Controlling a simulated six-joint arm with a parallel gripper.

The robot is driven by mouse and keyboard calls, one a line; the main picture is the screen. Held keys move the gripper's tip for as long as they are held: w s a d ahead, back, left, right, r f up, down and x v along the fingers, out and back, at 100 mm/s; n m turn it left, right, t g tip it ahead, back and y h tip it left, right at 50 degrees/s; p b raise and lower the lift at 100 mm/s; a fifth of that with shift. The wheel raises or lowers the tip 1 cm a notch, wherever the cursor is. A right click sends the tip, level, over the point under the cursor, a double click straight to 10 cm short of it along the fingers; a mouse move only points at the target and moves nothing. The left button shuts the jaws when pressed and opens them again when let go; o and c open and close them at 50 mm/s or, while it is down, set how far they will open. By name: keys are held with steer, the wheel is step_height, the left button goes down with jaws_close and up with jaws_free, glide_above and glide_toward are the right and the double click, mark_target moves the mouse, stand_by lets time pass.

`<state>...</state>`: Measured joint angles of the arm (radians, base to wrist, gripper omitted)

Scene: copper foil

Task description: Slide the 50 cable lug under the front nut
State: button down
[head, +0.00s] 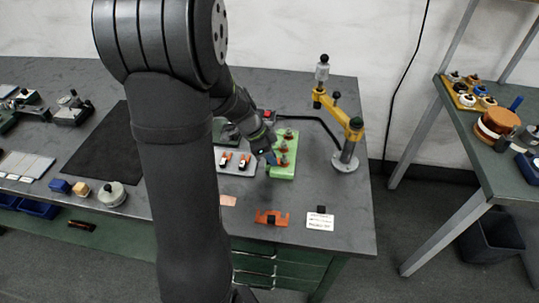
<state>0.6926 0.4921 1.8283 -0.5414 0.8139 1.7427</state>
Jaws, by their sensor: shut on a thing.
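A green terminal block (283,172) stands right of the middle of the bench, with a row of several upright studs carrying reddish nuts (284,147). The front nut is the one nearest the camera. My gripper (267,157) is at the left side of the block, close to its front studs, angled down. It is shut on a small piece, taken to be a cable lug, mostly hidden by the fingers. Its size mark cannot be read. Whether the lug touches the stud cannot be told.
A yellow jointed stand (339,112) rises right of the block. An orange bracket (271,218) and a white label card (320,221) lie near the front edge. A black mat (98,150) lies left. My arm hides the middle of the bench.

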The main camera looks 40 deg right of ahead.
steer(key=shift+f, duration=0.15)
stand_by(0.8)
steer(key=c, duration=1.7)
jaws_free()
steer(key=shift+r, duration=1.55)
steer(key=o, duration=0.5)
steer(key=shift+o, duration=0.2)
steer(key=shift+r, duration=2)
